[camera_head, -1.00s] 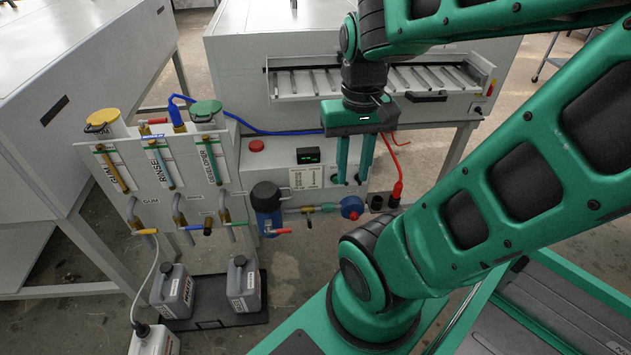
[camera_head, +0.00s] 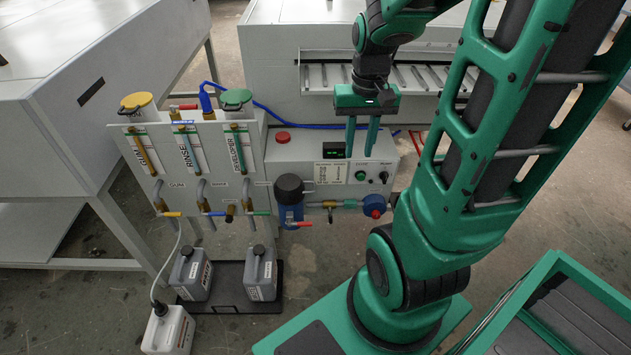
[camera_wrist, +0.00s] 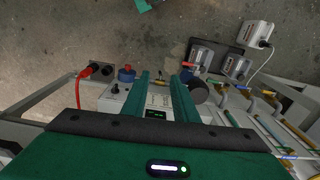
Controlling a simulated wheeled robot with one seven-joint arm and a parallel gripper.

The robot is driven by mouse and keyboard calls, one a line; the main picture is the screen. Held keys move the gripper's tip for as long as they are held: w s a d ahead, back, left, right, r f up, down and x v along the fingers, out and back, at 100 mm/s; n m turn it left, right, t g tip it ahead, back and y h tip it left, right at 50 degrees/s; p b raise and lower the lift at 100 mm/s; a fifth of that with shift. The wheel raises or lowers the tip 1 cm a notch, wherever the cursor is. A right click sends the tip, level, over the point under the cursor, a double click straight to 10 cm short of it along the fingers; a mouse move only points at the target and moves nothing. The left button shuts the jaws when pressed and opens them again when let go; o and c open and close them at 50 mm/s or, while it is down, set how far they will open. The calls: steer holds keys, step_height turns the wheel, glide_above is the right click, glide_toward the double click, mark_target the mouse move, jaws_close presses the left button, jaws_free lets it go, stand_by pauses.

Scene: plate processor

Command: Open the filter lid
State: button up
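The filter is a blue cylinder (camera_head: 290,213) with a black round lid (camera_head: 289,186), standing upright at the front of the grey control box. The lid is seated on the cylinder. The black lid also shows in the wrist view (camera_wrist: 199,91), beside the right finger in the picture. My gripper (camera_head: 360,155) points down above the control box, to the right of and behind the lid. Its two green fingers are apart with nothing held between them. The wrist view shows the gripper's fingers (camera_wrist: 159,78) over the box's display and labels.
A red button (camera_head: 283,137), a display (camera_head: 333,149) and knobs are on the control box (camera_head: 312,152). A pipe with a blue round valve (camera_head: 374,205) runs right of the filter. A red-handled valve (camera_head: 299,224) sits in front. Tubes and a yellow-lidded container (camera_head: 136,102) stand left.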

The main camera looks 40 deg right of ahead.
steer(key=w+d+f, duration=0.2)
steer(key=w+f, duration=0.4)
steer(key=w, duration=0.2)
steer(key=t+y, duration=0.1)
steer(key=y, duration=0.1)
glide_toward(315, 186)
steer(key=shift+m, duration=0.3)
steer(key=x, duration=0.7)
steer(key=shift+f, duration=0.15)
jaws_close()
steer(key=shift+w, duration=0.1)
